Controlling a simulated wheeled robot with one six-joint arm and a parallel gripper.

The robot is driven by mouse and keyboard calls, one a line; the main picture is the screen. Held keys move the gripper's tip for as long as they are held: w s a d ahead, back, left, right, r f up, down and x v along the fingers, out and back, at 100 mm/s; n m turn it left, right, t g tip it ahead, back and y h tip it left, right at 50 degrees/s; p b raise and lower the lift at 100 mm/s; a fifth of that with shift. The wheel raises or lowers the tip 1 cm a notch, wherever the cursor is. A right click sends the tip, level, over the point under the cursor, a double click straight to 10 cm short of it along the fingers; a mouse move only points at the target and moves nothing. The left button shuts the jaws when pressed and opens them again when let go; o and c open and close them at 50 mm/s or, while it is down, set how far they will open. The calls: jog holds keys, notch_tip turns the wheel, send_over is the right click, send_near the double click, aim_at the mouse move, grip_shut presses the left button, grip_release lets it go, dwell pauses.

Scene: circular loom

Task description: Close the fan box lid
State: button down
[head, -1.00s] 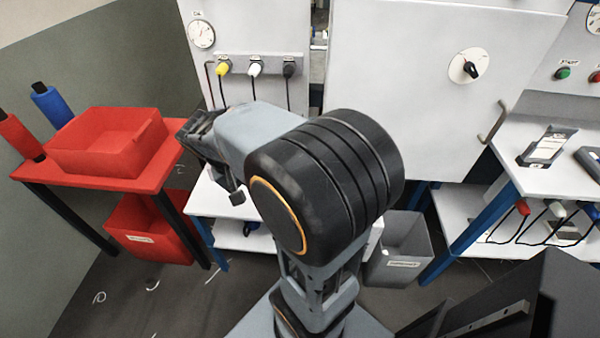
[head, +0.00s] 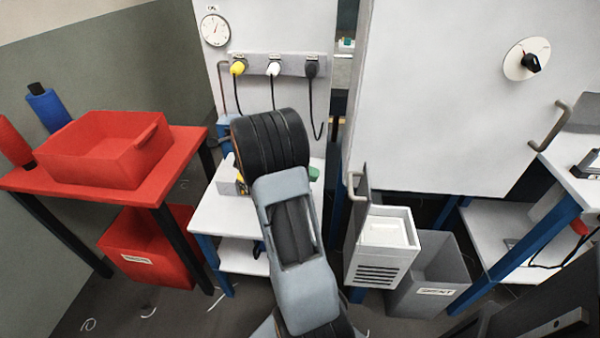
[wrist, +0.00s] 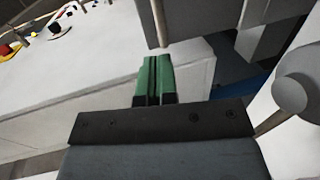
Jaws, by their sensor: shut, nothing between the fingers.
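The fan box (head: 378,270) is a white box with dark vent slots, low in front of the big light panel in the head view. Its top is open and its pale inside shows. Its lid (head: 362,195) looks like the narrow grey plate standing upright at the box's left rear edge, seen nearly edge-on with a thin handle. My gripper's green fingers (wrist: 153,78) are together and empty in the wrist view. In the head view my arm mostly hides the gripper; a small green bit (head: 315,173) shows left of the lid, apart from it.
A grey bin (head: 450,270) stands right of the fan box. A white table (head: 215,215) lies beside my arm. A red table with a red crate (head: 105,150) is at the left. A panel with yellow, white and black plugs (head: 272,68) rises behind.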

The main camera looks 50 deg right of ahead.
jog(key=x, duration=0.8)
jog(key=shift+s+b, duration=0.15)
jog(key=shift+b, duration=0.2)
